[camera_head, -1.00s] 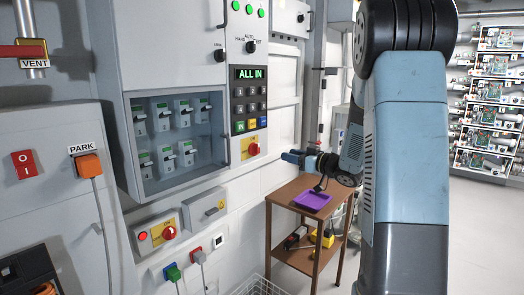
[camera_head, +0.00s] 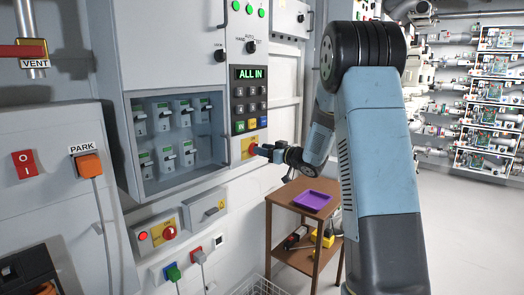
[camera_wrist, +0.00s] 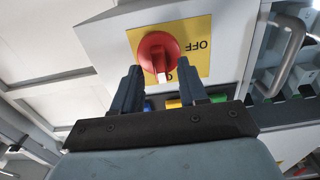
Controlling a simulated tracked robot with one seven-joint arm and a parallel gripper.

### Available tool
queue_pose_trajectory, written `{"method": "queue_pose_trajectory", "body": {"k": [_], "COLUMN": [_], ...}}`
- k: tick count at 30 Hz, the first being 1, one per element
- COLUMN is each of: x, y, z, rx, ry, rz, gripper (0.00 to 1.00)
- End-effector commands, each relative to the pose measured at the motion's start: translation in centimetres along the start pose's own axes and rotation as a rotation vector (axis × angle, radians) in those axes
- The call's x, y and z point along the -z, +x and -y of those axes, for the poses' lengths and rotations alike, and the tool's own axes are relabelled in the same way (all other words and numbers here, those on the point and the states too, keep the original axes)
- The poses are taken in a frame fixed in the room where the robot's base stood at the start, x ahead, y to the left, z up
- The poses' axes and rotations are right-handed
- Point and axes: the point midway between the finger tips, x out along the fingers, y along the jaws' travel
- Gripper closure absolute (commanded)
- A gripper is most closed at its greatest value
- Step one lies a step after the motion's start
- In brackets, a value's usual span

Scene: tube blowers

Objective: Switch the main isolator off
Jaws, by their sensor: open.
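A red rotary switch (camera_wrist: 158,54) sits on a yellow plate (camera_wrist: 200,62) in the wrist view, with the word OFF upside down beside it. In the head view the yellow plate (camera_head: 245,145) is on the cabinet's lower right, below the keypad, and its red knob is partly hidden by my gripper. My gripper (camera_wrist: 159,68) is open in front of this switch. Its two fingers stand on either side of the knob's lower end in the wrist view. I cannot tell whether they touch it. I cannot read which label names the main isolator.
A second red knob (camera_head: 169,233) on a yellow plate is on a lower box beside a red lamp. A keypad (camera_head: 250,100) with a display reading ALL IN is above. A glass-fronted breaker case (camera_head: 205,165) is to the left. A wooden trolley with a purple tray (camera_head: 312,201) stands below.

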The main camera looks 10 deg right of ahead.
Motion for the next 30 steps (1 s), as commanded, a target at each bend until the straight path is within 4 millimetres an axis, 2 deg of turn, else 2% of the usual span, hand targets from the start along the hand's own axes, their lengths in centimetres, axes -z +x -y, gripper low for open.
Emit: {"method": "queue_pose_trajectory", "body": {"k": [4,14,27,30], "x": [0.02,0.01,0.02,0.02], "y": [0.87,1.03,0.98,0.97], "z": [-0.04,-0.06,-0.10,-0.12], "rx": [-0.001,-0.001,-0.002,-0.002], "ry": [0.000,0.001,0.000,0.000], "rz": [-0.001,-0.001,-0.001,-0.001], "gripper": [0.57,0.58,1.00,1.00]}}
